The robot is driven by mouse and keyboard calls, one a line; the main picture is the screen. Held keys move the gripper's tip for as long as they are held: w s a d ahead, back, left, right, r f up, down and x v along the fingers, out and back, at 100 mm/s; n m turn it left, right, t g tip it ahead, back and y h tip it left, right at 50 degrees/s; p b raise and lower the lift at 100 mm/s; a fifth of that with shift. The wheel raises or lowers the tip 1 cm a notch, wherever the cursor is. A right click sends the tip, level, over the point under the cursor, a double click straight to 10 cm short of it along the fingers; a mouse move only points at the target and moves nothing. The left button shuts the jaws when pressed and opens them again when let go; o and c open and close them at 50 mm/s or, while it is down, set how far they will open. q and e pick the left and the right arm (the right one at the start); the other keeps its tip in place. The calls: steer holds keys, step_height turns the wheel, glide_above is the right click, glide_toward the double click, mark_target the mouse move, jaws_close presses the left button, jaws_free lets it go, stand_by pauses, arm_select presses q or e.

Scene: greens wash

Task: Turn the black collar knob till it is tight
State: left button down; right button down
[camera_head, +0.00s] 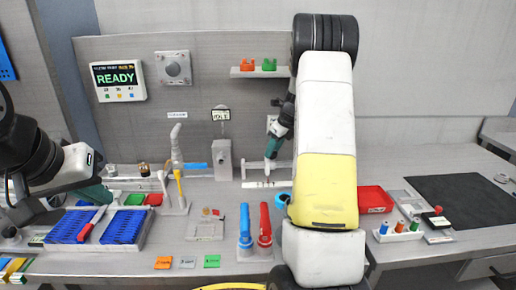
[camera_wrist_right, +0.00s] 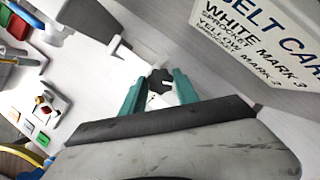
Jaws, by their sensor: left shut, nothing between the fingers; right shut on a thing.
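The black collar knob (camera_wrist_right: 160,80) shows in the right wrist view as a small dark lobed piece. My right gripper (camera_wrist_right: 157,88) has its teal fingers on either side of the knob and is shut on it. In the head view my right gripper (camera_head: 273,150) points down in front of the back panel, and the knob cannot be made out there. My left gripper (camera_head: 104,190) is shut and empty at the left, near the blue trays. How tight the knob is cannot be seen.
A printed belt card (camera_wrist_right: 255,35) stands close to my right gripper. Blue trays (camera_head: 122,226) lie at the left.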

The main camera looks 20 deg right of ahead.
steer(key=c, duration=0.9)
jaws_free()
steer(key=shift+d+r, duration=0.1)
steer(key=shift+r, duration=0.15)
steer(key=s+d, duration=0.2)
steer(key=s, duration=0.1)
steer(key=s+d, duration=0.2)
steer(key=s, duration=0.2)
steer(key=s+d, duration=0.2)
steer(key=s, duration=0.1)
steer(key=shift+s+d+r, duration=0.2)
steer(key=shift+d+r, duration=0.1)
steer(key=shift+d, duration=0.1)
